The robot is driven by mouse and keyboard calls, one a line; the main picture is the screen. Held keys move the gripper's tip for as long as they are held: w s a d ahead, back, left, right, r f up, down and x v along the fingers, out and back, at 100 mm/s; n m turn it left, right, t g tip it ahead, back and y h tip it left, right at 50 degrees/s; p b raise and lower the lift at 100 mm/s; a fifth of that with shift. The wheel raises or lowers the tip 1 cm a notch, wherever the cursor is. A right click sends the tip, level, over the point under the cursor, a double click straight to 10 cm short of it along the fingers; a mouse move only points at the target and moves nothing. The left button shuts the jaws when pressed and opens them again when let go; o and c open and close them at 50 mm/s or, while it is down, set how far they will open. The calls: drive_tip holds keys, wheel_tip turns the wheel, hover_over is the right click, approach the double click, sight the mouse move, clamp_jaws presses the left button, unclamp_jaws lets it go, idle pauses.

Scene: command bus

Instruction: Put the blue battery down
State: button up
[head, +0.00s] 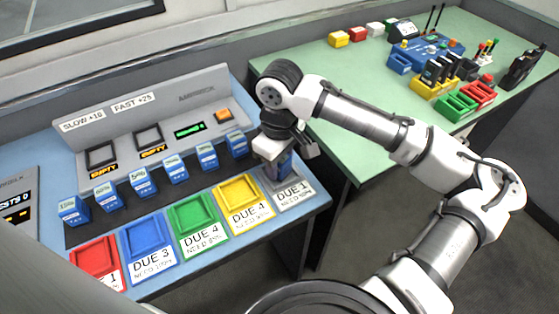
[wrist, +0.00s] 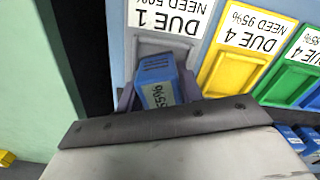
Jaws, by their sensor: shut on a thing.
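My gripper (head: 278,165) is shut on a blue battery (wrist: 159,82) with a white label that seems to read 55%. In the head view the battery (head: 283,168) hangs below the gripper at the right end of the tray row. The grey tray (wrist: 178,43), marked DUE 1, lies under and beside it; the same tray (head: 272,187) is partly hidden by gripper and battery in the head view. The battery's lower end overlaps the tray in the wrist view. I cannot tell whether it touches the tray floor.
Yellow (head: 239,195), green (head: 194,217), blue (head: 147,237) and red (head: 95,260) trays continue leftward. Several blue batteries (head: 175,169) stand in a row behind them. A charger panel (head: 140,125) rises at the back. A green table (head: 350,100) with coloured blocks stands right, across a gap.

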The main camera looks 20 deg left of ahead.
drive_tip(key=shift+s+f, duration=0.15)
drive_tip(key=shift+f, duration=0.45)
drive_tip(key=o, duration=1)
drive_tip(key=shift+o, duration=0.4)
drive_tip(key=shift+r, duration=0.75)
wheel_tip(320, 180, up, 12)
drive_tip(key=shift+f, duration=0.15)
